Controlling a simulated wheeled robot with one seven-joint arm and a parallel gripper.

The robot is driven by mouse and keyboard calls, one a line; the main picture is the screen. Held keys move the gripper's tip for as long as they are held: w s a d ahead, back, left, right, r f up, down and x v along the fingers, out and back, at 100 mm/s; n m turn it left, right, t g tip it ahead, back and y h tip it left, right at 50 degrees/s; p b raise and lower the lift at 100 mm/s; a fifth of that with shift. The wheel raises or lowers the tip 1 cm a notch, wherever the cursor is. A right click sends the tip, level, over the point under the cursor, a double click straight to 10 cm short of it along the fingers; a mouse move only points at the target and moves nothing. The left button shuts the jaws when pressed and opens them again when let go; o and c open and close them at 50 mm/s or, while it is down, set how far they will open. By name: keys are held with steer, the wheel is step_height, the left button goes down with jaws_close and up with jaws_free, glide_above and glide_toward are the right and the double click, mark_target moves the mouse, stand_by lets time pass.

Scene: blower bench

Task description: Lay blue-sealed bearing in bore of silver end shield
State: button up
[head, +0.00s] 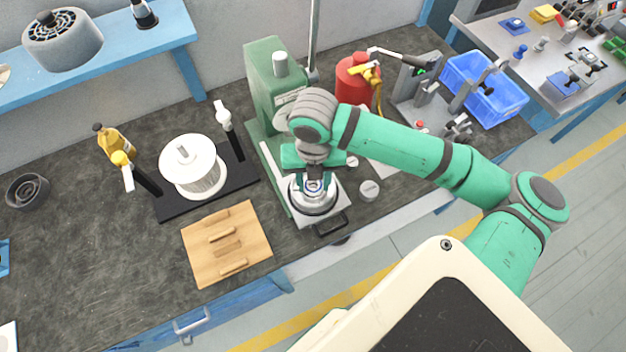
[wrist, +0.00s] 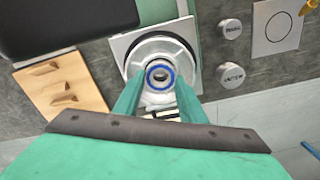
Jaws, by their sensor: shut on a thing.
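The blue-sealed bearing (wrist: 159,74) is a ring with a blue seal, held between the fingertips of my gripper (wrist: 160,88). In the wrist view it lines up over the middle of the silver end shield (wrist: 178,50), whose bore is hidden beneath it. I cannot tell whether the bearing touches the shield. The end shield sits on a square light plate at the foot of the green press. In the head view my gripper (head: 314,186) points down over the end shield (head: 316,205), and the bearing is mostly hidden.
The green press (head: 268,85) stands just behind my gripper. A wooden board (head: 227,245) and a white winding on a black base (head: 165,207) lie to the left. Round labelled discs (wrist: 231,76) sit to the right. A red can (head: 351,85) and blue crate (head: 484,85) stand further right.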

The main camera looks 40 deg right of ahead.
steer(key=shift+f, duration=0.2)
stand_by(0.6)
steer(key=o, duration=1.2)
step_height(320, 180, up, 11)
steer(key=shift+f, duration=0.1)
steer(key=shift+f, duration=0.1)
